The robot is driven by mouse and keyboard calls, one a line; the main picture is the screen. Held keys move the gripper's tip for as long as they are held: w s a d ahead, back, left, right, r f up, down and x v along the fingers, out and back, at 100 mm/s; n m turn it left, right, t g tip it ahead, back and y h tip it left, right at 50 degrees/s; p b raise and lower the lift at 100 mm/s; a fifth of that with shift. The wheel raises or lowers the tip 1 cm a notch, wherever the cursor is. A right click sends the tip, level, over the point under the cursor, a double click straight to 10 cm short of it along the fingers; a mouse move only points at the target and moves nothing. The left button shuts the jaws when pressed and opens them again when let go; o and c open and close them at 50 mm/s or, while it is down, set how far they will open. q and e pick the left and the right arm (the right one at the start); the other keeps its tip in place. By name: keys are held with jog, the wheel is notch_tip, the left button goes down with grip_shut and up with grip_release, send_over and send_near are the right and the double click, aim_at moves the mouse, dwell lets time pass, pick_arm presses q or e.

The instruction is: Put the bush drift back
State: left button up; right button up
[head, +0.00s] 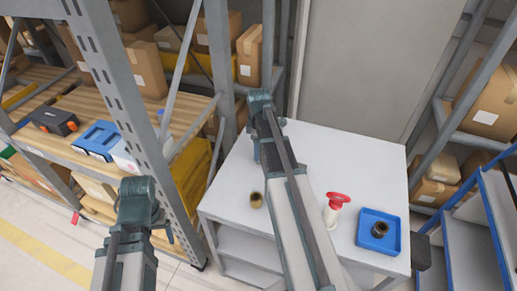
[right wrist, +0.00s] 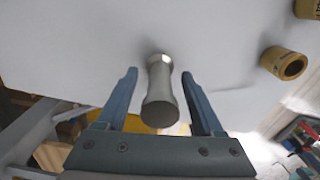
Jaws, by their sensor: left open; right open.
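A grey metal tool with a wider end, seemingly the bush drift (right wrist: 160,85), stands or lies on the white table top between the fingers of my right gripper (right wrist: 159,76). The gripper is open, with a gap visible on both sides of the tool. In the head view my right arm hides the tool and most of that gripper. My left gripper (head: 168,234) is open and empty, left of the table, and partly hidden by its own wrist.
A brass bush (head: 257,200) lies near the table's front edge; a brass ring shows in the wrist view (right wrist: 284,65). A red-topped white item (head: 335,207) and a blue tray (head: 366,241) holding a dark ring (head: 380,229) stand right. Shelving (head: 120,90) borders the left.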

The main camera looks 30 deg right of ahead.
notch_tip(320, 180, up, 11)
jog(key=p, duration=1)
dwell(0.8)
